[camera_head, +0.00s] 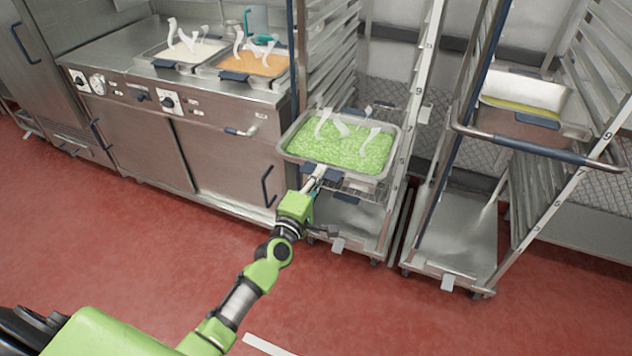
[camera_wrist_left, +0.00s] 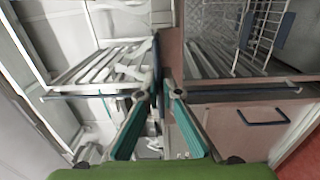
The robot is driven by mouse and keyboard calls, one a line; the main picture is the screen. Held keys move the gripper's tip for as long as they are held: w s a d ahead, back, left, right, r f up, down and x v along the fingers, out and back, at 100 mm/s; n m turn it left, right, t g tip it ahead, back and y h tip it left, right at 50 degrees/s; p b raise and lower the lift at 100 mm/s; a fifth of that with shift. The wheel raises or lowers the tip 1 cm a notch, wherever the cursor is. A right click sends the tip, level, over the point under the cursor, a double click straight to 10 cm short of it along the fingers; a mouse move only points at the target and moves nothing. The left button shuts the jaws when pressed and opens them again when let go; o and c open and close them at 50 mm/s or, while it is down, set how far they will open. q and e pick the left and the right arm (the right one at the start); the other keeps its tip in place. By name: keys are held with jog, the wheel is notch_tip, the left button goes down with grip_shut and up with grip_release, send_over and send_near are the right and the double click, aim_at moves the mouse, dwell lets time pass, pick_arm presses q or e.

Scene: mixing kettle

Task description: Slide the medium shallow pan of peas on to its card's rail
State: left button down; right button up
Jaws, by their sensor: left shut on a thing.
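My left gripper (camera_head: 317,180) is shut on the pan's near edge, beside a dark blue tab. The pan looks about level; whether it rests on a rail is hidden. In the left wrist view the two teal-lined fingers (camera_wrist_left: 159,98) close around a thin upright edge. A small white card (camera_head: 426,113) hangs on the rack's right post; its print is unreadable. My right gripper is not in view.
A steel counter (camera_head: 225,98) at the left carries a pan of white food (camera_head: 190,50) and one of orange food (camera_head: 253,64). A second rack (camera_head: 470,170) at the right holds a pan (camera_head: 525,90). Red floor (camera_head: 350,310) in front is clear.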

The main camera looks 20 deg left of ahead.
pick_arm(q)
jog(key=shift+w+d+r+b, duration=0.15)
jog(key=shift+w+b, duration=0.45)
jog(key=shift+w, duration=1.1)
jog(key=shift+w+a+r+b, duration=0.15)
jog(key=shift+w+b, duration=0.4)
jog(key=shift+w, duration=1.1)
jog(key=shift+d, duration=0.1)
jog(key=shift+w, duration=0.1)
